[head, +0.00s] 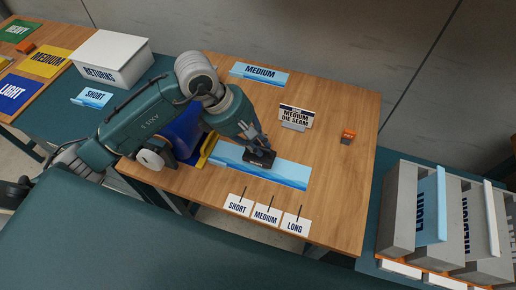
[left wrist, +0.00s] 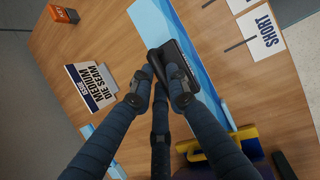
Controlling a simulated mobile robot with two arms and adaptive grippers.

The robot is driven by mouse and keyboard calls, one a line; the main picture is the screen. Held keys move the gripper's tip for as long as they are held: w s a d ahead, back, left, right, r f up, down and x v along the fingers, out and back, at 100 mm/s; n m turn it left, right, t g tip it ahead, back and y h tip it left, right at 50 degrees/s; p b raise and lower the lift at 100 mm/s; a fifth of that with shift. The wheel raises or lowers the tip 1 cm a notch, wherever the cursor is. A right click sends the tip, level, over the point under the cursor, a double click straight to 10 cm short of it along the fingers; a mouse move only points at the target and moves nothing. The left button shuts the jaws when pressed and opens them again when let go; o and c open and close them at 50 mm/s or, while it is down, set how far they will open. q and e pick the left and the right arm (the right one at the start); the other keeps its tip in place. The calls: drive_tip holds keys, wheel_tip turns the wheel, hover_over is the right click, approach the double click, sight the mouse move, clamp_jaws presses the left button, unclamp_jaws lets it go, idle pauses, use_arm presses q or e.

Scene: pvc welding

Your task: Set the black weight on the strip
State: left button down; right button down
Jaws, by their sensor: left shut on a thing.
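The black weight (head: 262,159) is a small dark block at the middle of the long light-blue strip (head: 290,175) on the wooden table. It also shows in the left wrist view (left wrist: 184,62), across the strip (left wrist: 212,104). My left gripper (head: 257,147) is shut on the weight from above; its fingertips (left wrist: 163,80) close around the handle in the left wrist view. The weight looks at or just above the strip; I cannot tell whether it touches. The fingers hide part of the weight. My right gripper is not in view.
A blue and yellow object (head: 187,132) stands at the strip's left end, partly behind my arm. Short, medium and long cards (head: 266,214) lie along the front edge. A die-seam sign (head: 295,117), an orange block (head: 347,136) and a "MEDIUM" strip (head: 258,74) are farther back.

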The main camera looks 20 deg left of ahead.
use_arm(q)
wheel_tip(320, 180, down, 4)
drive_tip(key=shift+r+p, duration=0.25)
drive_tip(key=shift+p, duration=0.05)
drive_tip(key=shift+f, duration=0.15)
drive_tip(key=c, duration=1.7)
unclamp_jaws()
drive_tip(key=shift+s, duration=0.1)
